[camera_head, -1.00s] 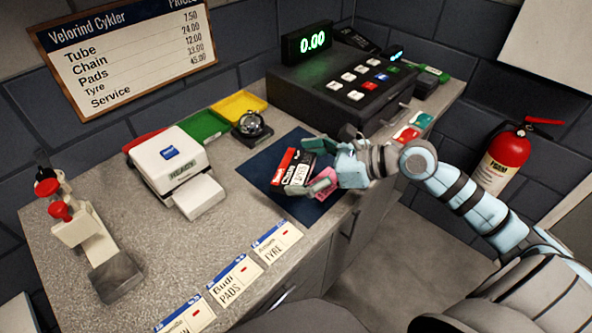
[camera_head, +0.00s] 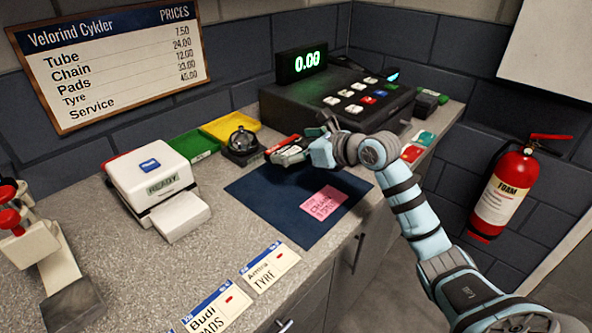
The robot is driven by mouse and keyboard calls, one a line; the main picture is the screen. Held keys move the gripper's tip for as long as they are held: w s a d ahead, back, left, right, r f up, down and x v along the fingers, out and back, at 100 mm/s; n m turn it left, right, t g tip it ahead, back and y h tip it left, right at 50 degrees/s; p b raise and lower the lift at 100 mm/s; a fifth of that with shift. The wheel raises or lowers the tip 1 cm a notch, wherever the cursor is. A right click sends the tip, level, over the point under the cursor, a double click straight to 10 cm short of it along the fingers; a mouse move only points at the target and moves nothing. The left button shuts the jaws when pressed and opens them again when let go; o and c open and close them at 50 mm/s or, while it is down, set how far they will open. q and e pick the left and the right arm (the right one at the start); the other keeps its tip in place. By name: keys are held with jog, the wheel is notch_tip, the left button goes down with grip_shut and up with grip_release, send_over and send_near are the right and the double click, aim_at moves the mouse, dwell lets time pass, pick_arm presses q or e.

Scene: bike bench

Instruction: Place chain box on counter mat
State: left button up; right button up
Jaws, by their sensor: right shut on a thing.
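The dark blue counter mat (camera_head: 268,207) lies on the counter, with a pink paper slip (camera_head: 323,202) on its right part. My right gripper (camera_head: 288,152) is over the mat's back edge, beside the bell and in front of the cash register. It is shut on the chain box (camera_head: 281,144), a small box with red and dark faces. The fingers and hand hide most of the box. I cannot tell whether the box touches the surface below it. My left gripper is not in view.
A cash register (camera_head: 340,98) stands at the back, with a bell (camera_head: 242,142) left of the gripper. Name cards (camera_head: 270,267) line the front edge. The mat's left and front parts are clear.

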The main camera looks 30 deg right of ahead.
aim_at(295, 173)
notch_tip(295, 173, down, 5)
jog(key=shift+s+r+b, duration=0.1)
jog(key=shift+r+b, duration=0.05)
jog(key=shift+b, duration=0.3)
jog(key=o, duration=1.1)
jog(key=shift+r, duration=0.1)
jog(key=v, duration=0.8)
jog(key=shift+s+d+p, duration=0.15)
jog(key=shift+p, duration=0.2)
jog(key=p+v, duration=0.1)
jog(key=v, duration=0.2)
jog(key=shift+d+p, duration=0.3)
jog(key=shift+p, duration=0.05)
jog(key=shift+s+a+r, duration=0.1)
jog(key=shift+s, duration=0.05)
jog(key=shift+s+a+p, duration=0.2)
jog(key=shift+a+p, duration=0.1)
